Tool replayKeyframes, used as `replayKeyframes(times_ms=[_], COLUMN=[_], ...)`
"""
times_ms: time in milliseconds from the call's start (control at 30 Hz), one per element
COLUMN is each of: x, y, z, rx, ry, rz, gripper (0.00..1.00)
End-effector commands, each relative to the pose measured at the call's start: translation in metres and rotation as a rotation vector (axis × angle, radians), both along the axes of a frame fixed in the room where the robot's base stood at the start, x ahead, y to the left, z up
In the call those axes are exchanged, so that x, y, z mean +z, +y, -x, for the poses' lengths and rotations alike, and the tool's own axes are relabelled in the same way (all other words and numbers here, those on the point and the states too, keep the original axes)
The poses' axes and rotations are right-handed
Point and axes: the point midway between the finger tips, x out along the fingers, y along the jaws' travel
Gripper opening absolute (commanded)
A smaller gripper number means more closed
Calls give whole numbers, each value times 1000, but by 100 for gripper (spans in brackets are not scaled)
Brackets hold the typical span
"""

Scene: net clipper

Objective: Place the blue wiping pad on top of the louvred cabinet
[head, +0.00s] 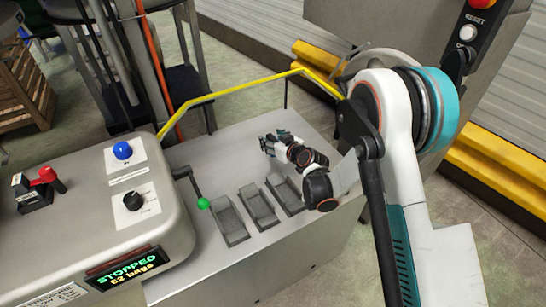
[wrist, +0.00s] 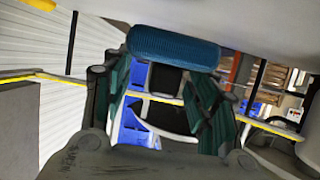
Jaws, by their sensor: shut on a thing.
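The blue wiping pad (wrist: 175,47) shows in the wrist view as a rounded, dark blue textured block across the tips of my gripper (wrist: 163,82). My gripper is shut on it, with the fingers spread apart by its width. In the head view my gripper (head: 268,145) is above the grey machine top, pointing left; the pad cannot be made out clearly there. I cannot tell for sure which thing is the louvred cabinet; no louvres show on the grey machine top (head: 228,152) beneath my arm.
The grey top has several recessed trays (head: 229,221) and a green-knobbed lever (head: 203,203). A yellow rail (head: 240,88) runs behind it. A control box (head: 95,215) stands at left. A ribbed white shutter (head: 500,110) and a yellow barrier (head: 490,175) are at right.

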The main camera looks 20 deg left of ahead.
Motion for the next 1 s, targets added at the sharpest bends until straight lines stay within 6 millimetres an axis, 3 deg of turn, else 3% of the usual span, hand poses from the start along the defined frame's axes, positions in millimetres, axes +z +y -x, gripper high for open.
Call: replayKeyframes(times_ms=[100,333,567,967,1000], x=[-16,-30,-62,-65,-65], y=[0,0,0,0,0], z=[0,0,0,0,0], rx=[0,0,0,0,0], ry=[0,0,0,0,0], rz=[0,0,0,0,0], gripper=[29,29,29,29,62])
